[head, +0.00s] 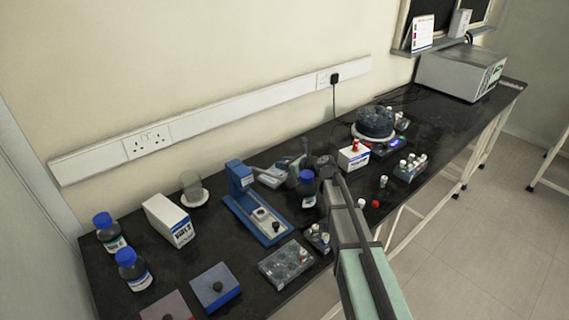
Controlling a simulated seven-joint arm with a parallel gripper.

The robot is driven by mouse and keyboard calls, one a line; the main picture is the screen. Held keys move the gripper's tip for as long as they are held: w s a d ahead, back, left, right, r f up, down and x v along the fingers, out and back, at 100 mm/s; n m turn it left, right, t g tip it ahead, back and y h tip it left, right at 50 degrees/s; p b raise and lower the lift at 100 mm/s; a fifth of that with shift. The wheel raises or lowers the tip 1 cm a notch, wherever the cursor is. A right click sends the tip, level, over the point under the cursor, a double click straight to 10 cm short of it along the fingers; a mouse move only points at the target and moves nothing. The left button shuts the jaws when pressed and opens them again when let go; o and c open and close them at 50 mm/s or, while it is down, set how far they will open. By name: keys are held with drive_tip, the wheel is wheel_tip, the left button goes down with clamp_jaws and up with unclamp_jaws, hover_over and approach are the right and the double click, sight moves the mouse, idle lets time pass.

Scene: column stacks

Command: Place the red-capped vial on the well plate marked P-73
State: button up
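A small red cap (376,203) shows low on the bench near its front edge, right of my arm. Another small red-topped item (355,146) stands on a white box (353,159) farther back. I cannot tell which belongs to the red-capped vial. A clear, grey well plate (285,264) lies left of my arm near the front edge. A blue slab with a black knob (214,287) and a reddish-grey one (167,307) lie nearer. No P-73 marking is readable. My gripper (322,165) is above the bench, small and dark; its fingers are unclear.
Blue-capped bottles (135,270) and a white carton (169,220) stand at left. A blue instrument (255,208) stands mid-bench. A vial rack (410,167) and a round dark device (375,123) are farther right. Bare bench lies beyond, toward a grey machine (460,72).

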drive_tip(key=o, duration=0.4)
drive_tip(key=shift+r, duration=0.15)
drive_tip(key=shift+s+d+r, duration=0.1)
drive_tip(key=shift+s+d, duration=0.1)
drive_tip(key=v, duration=0.2)
drive_tip(key=shift+s+d, duration=0.15)
drive_tip(key=shift+s, duration=0.05)
drive_tip(key=shift+w+r, duration=0.1)
drive_tip(key=shift+r, duration=3.5)
